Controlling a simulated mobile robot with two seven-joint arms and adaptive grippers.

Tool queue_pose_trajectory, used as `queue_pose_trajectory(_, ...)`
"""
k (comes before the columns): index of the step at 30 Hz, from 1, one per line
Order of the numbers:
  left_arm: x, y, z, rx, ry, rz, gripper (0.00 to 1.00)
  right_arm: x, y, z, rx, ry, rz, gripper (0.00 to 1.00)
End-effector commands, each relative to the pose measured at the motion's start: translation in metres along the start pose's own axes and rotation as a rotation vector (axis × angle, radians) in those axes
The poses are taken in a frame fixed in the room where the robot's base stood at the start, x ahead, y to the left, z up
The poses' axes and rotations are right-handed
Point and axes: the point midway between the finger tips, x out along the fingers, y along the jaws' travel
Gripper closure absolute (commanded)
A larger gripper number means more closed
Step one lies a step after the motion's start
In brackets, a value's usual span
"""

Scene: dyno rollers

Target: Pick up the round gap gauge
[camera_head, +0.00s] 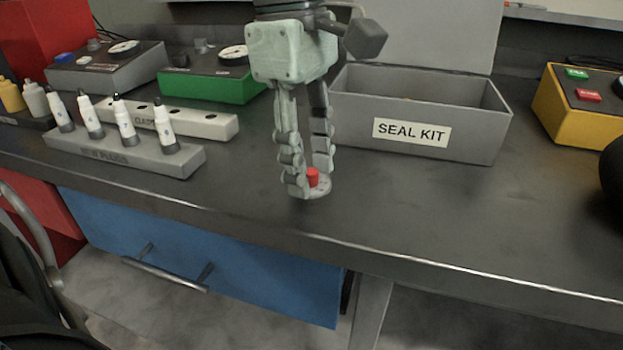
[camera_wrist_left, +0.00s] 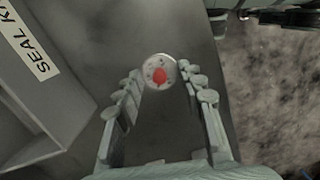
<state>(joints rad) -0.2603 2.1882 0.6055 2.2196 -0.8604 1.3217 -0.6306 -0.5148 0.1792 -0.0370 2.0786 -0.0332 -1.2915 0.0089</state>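The round gap gauge is a pale grey disc (camera_head: 322,189) with a red knob on top. It is by the fingertips of my left gripper (camera_head: 309,186), above or on the worktop near its front edge. In the left wrist view the disc (camera_wrist_left: 152,63) shows whole between the tips of the left gripper (camera_wrist_left: 160,74), one finger on each side. The fingers are apart by about the disc's width. I cannot tell whether they press on its rim or whether it rests on the worktop. My right gripper is not in view.
The grey SEAL KIT box (camera_head: 480,142) stands open just behind and right. A grey block (camera_head: 185,163) with several white plugs is at left, a pale slotted block (camera_head: 220,126) behind it. A yellow control box (camera_head: 553,112) is far right. The worktop (camera_head: 440,215) front right is clear.

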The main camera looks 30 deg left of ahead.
Motion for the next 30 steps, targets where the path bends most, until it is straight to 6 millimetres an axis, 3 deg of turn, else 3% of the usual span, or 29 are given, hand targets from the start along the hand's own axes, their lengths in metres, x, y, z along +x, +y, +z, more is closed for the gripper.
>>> queue_pose_trajectory(6,0.0004,0.0002,0.0,0.0,0.0,0.001,0.63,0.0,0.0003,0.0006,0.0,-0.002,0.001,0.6)
queue_pose_trajectory(15,0.0001,0.0002,-0.0001,0.0,0.0,0.001,1.0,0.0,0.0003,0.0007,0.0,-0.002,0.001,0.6)
queue_pose_trajectory(30,-0.0073,0.001,0.0006,-0.001,0.002,0.004,1.0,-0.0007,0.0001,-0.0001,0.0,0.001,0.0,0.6)
